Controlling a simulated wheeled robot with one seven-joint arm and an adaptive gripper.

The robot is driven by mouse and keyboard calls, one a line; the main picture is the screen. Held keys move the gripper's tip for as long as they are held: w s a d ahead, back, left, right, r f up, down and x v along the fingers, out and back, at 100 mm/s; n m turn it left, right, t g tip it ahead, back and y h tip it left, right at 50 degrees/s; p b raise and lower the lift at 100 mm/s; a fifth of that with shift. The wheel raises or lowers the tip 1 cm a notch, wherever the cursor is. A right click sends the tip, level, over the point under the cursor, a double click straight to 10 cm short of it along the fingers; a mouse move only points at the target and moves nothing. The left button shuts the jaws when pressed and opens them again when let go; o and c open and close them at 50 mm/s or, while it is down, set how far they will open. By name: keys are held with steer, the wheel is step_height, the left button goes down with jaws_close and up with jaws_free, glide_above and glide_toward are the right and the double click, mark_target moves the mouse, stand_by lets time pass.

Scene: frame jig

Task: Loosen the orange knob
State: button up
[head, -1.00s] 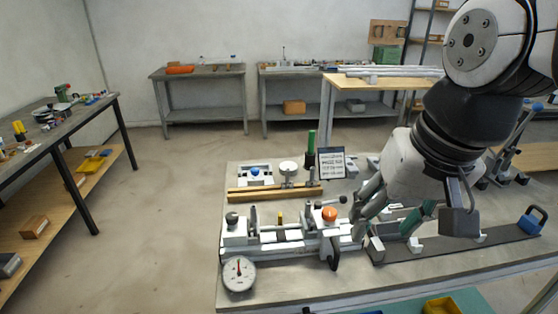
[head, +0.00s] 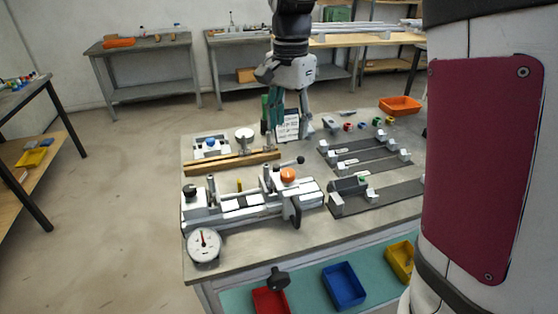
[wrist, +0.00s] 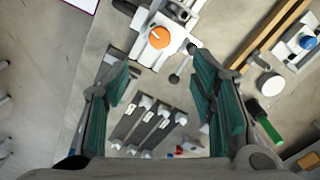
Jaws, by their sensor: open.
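The orange knob (head: 288,175) sits on top of the right end of the grey-white frame jig (head: 240,204) on the table. In the wrist view the orange knob (wrist: 159,37) shows from above, near the top middle, beyond the fingertips. My gripper (head: 290,135) hangs over the back of the table, behind the knob and apart from it. In the wrist view my gripper (wrist: 160,75) shows its green-padded fingers spread wide with nothing between them.
A lever with a dark ball (head: 300,160) stands close behind the knob. A dial gauge (head: 204,245) lies at the front left. A wooden bar (head: 232,162) lies behind the jig. Dark rails with grey blocks (head: 375,200) lie to the right. An orange tray (head: 400,105) stands at the back right.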

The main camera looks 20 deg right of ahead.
mark_target(288, 172)
step_height(288, 172, down, 13)
steer(key=shift+r+b, duration=0.1)
steer(key=shift+b, duration=0.25)
steer(key=c, duration=1.1)
